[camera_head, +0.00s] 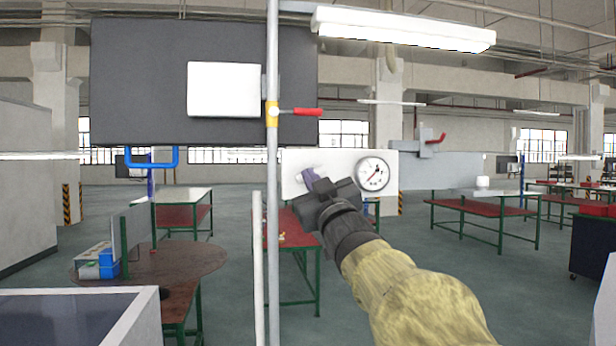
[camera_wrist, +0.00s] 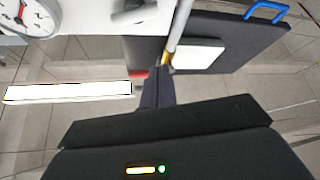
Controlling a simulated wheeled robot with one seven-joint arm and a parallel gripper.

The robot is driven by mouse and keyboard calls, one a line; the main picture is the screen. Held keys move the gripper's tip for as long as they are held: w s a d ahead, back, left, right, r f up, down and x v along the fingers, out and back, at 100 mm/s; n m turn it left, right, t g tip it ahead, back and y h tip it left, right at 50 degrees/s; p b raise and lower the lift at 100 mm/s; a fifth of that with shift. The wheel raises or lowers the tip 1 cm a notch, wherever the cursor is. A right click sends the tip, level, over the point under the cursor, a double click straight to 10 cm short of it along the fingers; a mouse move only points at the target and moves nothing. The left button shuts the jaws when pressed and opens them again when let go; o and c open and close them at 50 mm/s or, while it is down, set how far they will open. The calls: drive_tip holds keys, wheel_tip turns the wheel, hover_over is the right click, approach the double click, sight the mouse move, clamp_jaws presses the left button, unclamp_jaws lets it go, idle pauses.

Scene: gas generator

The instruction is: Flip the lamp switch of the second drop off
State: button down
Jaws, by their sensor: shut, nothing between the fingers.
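My gripper (camera_head: 309,177) is shut and empty, in front of the left part of a white gauge panel (camera_head: 292,160). Its closed fingers also show in the wrist view (camera_wrist: 157,88). A long lamp (camera_head: 400,30) hangs above and glows white; a bright white bar in the wrist view (camera_wrist: 67,92) looks like the same lamp. In the wrist view a grey fitting (camera_wrist: 135,11) sits on the white panel, away from my fingertips; I cannot tell whether it is the lamp switch. In the head view, my gripper covers part of the panel.
A grey pole (camera_head: 272,200) stands just left of my gripper, with a red-handled valve (camera_head: 300,112). A round gauge (camera_head: 373,175) is right of my gripper. A large dark panel (camera_head: 140,80) with a blue handle (camera_head: 152,163) is at left. A red lever (camera_head: 436,138) is at right.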

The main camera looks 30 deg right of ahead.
drive_tip(key=p+x, duration=0.5)
drive_tip(key=x, duration=0.4)
drive_tip(key=shift+w+r, duration=0.15)
drive_tip(key=shift+w, duration=0.15)
drive_tip(key=f, duration=0.2)
drive_tip(key=shift+d+f+p, duration=0.25)
drive_tip(key=shift+d+p, duration=0.15)
drive_tip(key=shift+d+f, duration=0.3)
drive_tip(key=shift+f, duration=0.5)
drive_tip(key=shift+w+a, duration=0.1)
